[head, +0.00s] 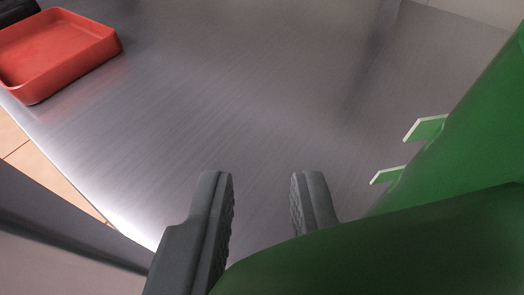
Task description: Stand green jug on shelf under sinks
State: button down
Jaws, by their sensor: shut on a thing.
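A large green jug (482,145) fills the right side of the view, cut off by the frame edge. Two pale-edged green tabs stick out from its left side. A darker green part of it (380,245) runs across the bottom, in front of the lower right finger. My gripper (264,190) is shut on the jug, its two grey fingertips apart. The exact contact is hidden at the bottom of the view. A brushed metal surface (240,90) lies beyond the fingertips. I cannot tell whether the jug touches it.
A red tray (75,62) sits at the upper left near the metal surface's edge. Part of a black object (15,10) shows in the top left corner. Tan floor tiles (50,175) show past the left edge. The middle of the metal surface is clear.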

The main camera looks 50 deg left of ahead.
jog(key=shift+w+a+f, duration=0.15)
jog(key=shift+a+f, duration=0.05)
jog(key=shift+f, duration=0.4)
jog(key=shift+w+a+f, duration=0.15)
jog(key=shift+a+f, duration=0.05)
jog(key=shift+f, duration=0.35)
jog(key=shift+w+a+f, duration=0.15)
jog(key=shift+a+f, duration=0.05)
jog(key=shift+f, duration=0.4)
jog(key=shift+f, duration=0.1)
jog(key=c, duration=1.3)
grip_release()
jog(key=shift+s+d+r, duration=0.15)
jog(key=shift+d+r, duration=0.05)
jog(key=v, duration=1.1)
jog(key=shift+s+d, duration=0.2)
